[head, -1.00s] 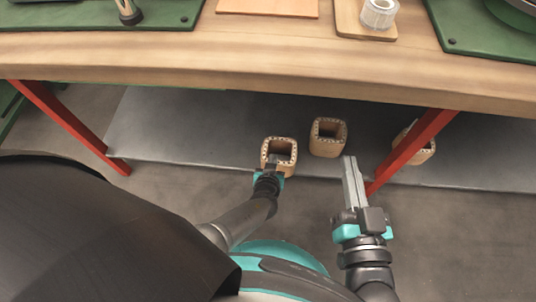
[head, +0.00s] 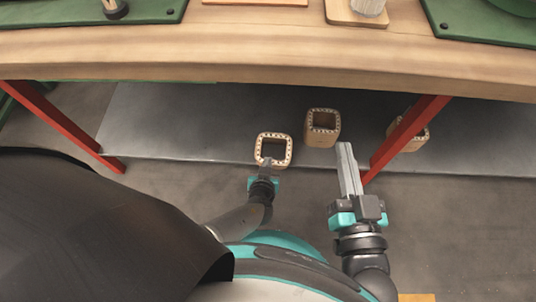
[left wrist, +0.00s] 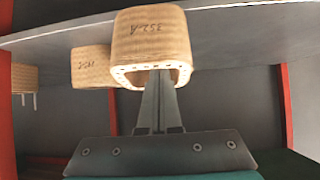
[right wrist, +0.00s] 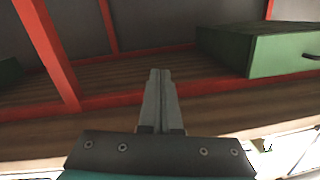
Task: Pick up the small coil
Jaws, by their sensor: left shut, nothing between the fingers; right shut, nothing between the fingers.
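Three tan, square, hollow coils sit on the grey lower shelf: a near one (head: 288,155), a middle one (head: 322,137) and a right one (head: 416,143) partly behind a red table leg. Which is smallest is hard to tell. My left gripper (head: 266,163) is shut and empty, its tips overlapping the near coil's front wall in the head view; contact is unclear. The left wrist view shows this marked coil (left wrist: 150,35) just beyond the fingertips (left wrist: 160,76), and another coil (left wrist: 90,66) to the left. My right gripper (head: 344,147) is shut and empty, right of the middle coil.
The wooden tabletop (head: 250,70) overhangs the shelf (head: 180,125). Red legs stand left (head: 65,130) and right (head: 408,135), the right one close to my right gripper. The right wrist view shows the table's underside and a green drawer box (right wrist: 285,52).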

